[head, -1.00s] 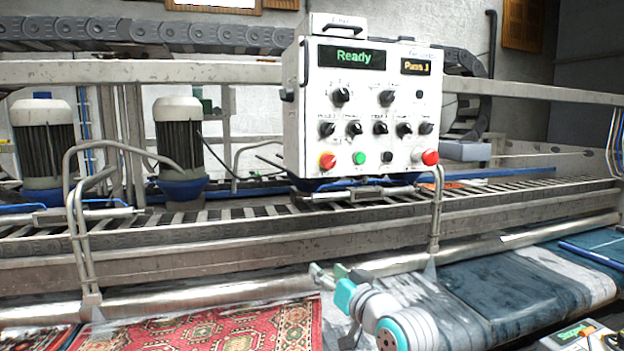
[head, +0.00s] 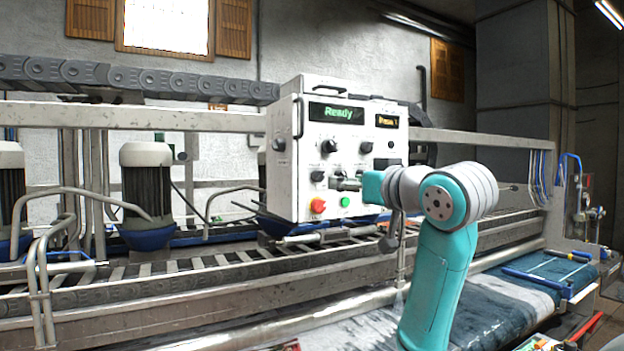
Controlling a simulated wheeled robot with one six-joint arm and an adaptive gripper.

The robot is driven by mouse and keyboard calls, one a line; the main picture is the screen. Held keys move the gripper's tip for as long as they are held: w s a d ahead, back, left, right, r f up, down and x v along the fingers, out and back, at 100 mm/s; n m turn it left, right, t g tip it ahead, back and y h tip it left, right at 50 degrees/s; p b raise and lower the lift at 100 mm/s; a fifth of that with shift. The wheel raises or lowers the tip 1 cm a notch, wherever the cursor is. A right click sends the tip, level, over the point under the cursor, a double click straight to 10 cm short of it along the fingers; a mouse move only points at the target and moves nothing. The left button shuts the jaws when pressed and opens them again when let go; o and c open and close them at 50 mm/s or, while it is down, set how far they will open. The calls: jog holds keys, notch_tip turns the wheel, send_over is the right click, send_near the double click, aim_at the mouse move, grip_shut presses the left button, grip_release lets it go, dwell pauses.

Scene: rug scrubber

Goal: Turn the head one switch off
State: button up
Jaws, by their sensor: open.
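A white control box (head: 290,165) stands over the machine's rail, with a green "Ready" display (head: 336,113) and a smaller amber display (head: 387,121). Black rotary knobs show on its face: an upper knob (head: 328,147), another upper knob (head: 366,147) and a lower left knob (head: 317,176). I cannot read their labels, so I cannot tell which is the head one switch. My gripper (head: 338,182) is open at the panel's lower knob row, just right of the lower left knob. It covers the middle of that row, and my arm hides the right part. I cannot tell whether it touches a knob.
A red button (head: 317,205) and a green button (head: 345,201) sit just below my gripper. Metal rails (head: 180,285) run in front of the box. A motor (head: 147,190) stands to the left. A wet dark rug (head: 480,310) lies below on the right.

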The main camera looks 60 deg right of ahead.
aim_at(322, 178)
jog(key=x, duration=1)
jog(key=shift+w+d+r, duration=0.15)
jog(key=shift+w+r, duration=0.05)
jog(key=shift+r, duration=0.05)
jog(key=shift+c, duration=0.3)
grip_shut()
